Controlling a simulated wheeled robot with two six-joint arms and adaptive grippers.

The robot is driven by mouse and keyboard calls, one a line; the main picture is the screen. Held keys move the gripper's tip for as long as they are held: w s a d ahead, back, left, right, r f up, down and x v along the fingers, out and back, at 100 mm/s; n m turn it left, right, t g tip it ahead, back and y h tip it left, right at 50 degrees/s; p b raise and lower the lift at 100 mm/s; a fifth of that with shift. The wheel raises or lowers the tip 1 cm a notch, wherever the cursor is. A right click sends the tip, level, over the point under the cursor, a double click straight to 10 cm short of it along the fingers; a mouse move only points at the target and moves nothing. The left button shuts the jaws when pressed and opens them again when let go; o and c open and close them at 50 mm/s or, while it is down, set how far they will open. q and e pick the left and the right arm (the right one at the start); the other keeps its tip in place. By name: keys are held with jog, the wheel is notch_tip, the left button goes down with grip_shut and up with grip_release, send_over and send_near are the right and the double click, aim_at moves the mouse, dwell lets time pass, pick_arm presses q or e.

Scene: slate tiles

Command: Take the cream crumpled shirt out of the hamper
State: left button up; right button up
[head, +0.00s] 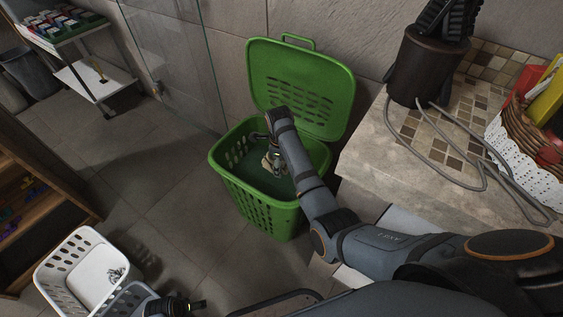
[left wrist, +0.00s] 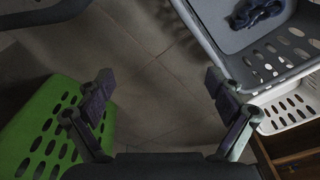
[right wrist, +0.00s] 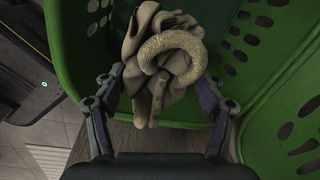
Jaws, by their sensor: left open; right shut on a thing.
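The green hamper (head: 262,205) stands on the floor with its lid (head: 300,85) open, leaning back toward the wall. My right gripper (head: 272,160) reaches down into its opening. It is shut on the cream crumpled shirt (right wrist: 160,60), which hangs bunched between the fingers in the right wrist view. In the head view only a small pale patch of the shirt (head: 267,164) shows beside the gripper. I cannot tell whether it touches the hamper's bottom. My left gripper (left wrist: 162,95) is open and empty above the floor, with the hamper's green side (left wrist: 45,130) to its left.
A white basket (head: 62,262) and a grey basket (left wrist: 215,50) stand on the floor at lower left; a dark crumpled cloth (left wrist: 257,12) lies in the grey one. A tiled counter (head: 375,150) with a cable and wicker basket (head: 520,140) borders the hamper's right. A glass panel (head: 165,60) stands behind left.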

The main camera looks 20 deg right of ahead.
pick_arm(q)
jog(key=s+f+p, duration=0.1)
jog(key=f, duration=0.1)
jog(key=s+a+f+p, duration=0.1)
jog(key=s+f, duration=0.1)
jog(key=s+a+f+p, duration=0.1)
jog(key=s+f, duration=0.1)
jog(key=shift+s+f+p, duration=0.1)
jog(key=shift+s+p, duration=0.15)
jog(key=shift+p, duration=0.05)
pick_arm(e)
notch_tip(320, 180, up, 3)
jog(key=shift+r, duration=0.15)
pick_arm(q)
jog(key=shift+s+a+f, duration=0.15)
jog(key=shift+s+f, duration=0.25)
pick_arm(e)
jog(key=shift+r, duration=0.1)
